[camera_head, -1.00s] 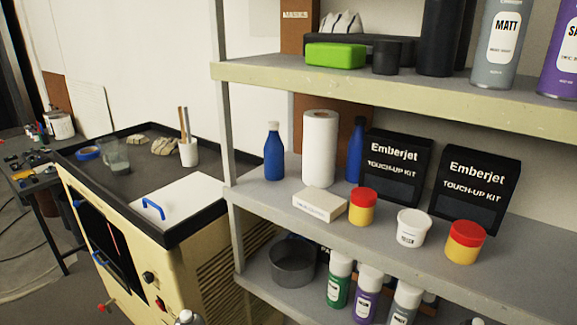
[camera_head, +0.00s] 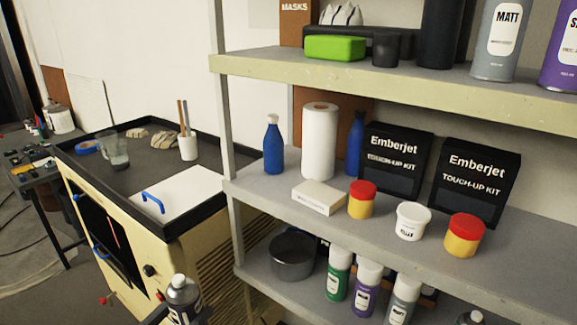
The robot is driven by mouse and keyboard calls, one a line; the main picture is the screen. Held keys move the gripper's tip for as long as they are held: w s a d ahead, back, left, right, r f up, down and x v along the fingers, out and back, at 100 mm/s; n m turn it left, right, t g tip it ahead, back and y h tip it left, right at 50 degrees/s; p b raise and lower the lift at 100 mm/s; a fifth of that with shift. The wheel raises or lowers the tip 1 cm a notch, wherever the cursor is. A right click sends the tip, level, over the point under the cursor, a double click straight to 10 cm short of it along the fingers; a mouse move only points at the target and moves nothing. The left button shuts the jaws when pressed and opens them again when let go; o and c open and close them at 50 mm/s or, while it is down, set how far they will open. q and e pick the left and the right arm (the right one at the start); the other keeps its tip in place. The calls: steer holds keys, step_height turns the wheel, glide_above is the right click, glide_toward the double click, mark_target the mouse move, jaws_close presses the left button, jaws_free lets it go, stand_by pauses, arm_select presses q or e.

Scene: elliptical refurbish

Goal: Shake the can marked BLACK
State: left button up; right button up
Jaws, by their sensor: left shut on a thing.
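A spray can (camera_head: 183,293) with a pale top and a dark body stands roughly upright at the bottom edge of the head view. Its marking is too small to read. My left gripper (camera_head: 184,312) is shut on this can, with dark parts of it showing on both sides. The lower part of the can and most of the gripper are cut off by the frame. My right gripper is not in view.
A cream cabinet (camera_head: 84,235) with a dark-rimmed top stands at the left. A grey shelf unit (camera_head: 272,197) fills the right. Its lower shelf holds a pot (camera_head: 292,257) and several spray cans, including a green one (camera_head: 338,274). Open air lies left of the shelf post.

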arm_select(q)
steer(key=shift+r, duration=0.85)
step_height(320, 180, down, 10)
steer(key=shift+r, duration=0.25)
step_height(320, 180, up, 10)
steer(key=shift+f, duration=0.35)
